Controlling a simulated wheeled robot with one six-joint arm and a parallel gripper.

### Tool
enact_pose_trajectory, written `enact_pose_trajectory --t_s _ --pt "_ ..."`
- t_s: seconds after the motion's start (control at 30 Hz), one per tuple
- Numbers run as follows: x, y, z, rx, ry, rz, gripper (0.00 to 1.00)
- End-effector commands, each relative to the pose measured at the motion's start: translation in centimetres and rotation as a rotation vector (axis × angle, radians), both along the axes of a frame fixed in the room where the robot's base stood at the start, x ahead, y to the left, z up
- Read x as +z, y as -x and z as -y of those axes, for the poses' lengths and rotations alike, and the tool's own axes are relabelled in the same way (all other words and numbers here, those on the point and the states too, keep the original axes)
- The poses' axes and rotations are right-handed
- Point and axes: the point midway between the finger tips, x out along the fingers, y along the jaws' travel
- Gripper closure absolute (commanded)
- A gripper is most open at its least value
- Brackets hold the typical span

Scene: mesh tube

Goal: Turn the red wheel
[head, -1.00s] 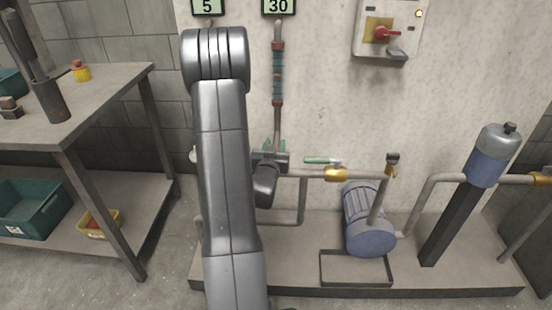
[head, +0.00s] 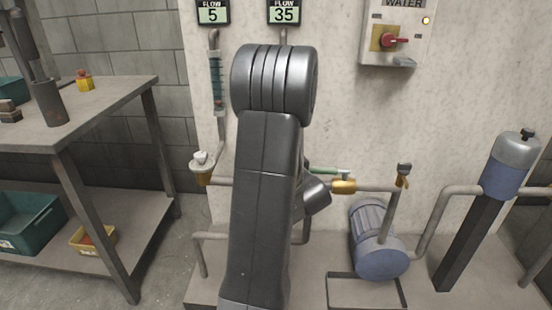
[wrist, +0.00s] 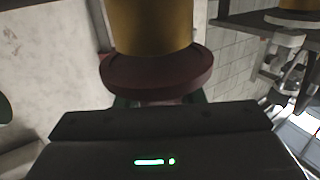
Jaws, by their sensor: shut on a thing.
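The red wheel (wrist: 155,75) is a dark red disc under a brass-coloured valve body (wrist: 150,25) in the wrist view. My gripper (wrist: 158,103) is right against it, with its dark palm and green light below. The jaws are shut on the wheel; green bits of the fingers show at either side beneath the disc. In the head view the wheel and my gripper are hidden behind my arm. Two flow displays stand at the top: the left one (head: 213,14) reads 5, the right one (head: 285,14) reads 35.
A white-knobbed valve (head: 201,165) is left of my arm. A WATER box (head: 398,32) with a red switch hangs on the wall. A workbench (head: 80,112) stands at left.

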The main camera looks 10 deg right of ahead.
Motion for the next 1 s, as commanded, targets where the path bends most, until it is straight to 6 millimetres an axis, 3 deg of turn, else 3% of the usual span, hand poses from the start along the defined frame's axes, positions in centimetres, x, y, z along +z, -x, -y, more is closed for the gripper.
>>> enact_pose_trajectory --t_s 0.67,0.7,0.8,1.0 --pt "0.13 -0.05 -0.10 0.052 -0.001 0.004 0.88" --pt "0.14 -0.05 -0.10 0.052 0.000 0.004 0.61" --pt "0.12 -0.05 -0.10 0.052 0.000 0.003 0.43" --pt "0.08 -0.03 -0.10 0.052 0.000 0.002 0.43"
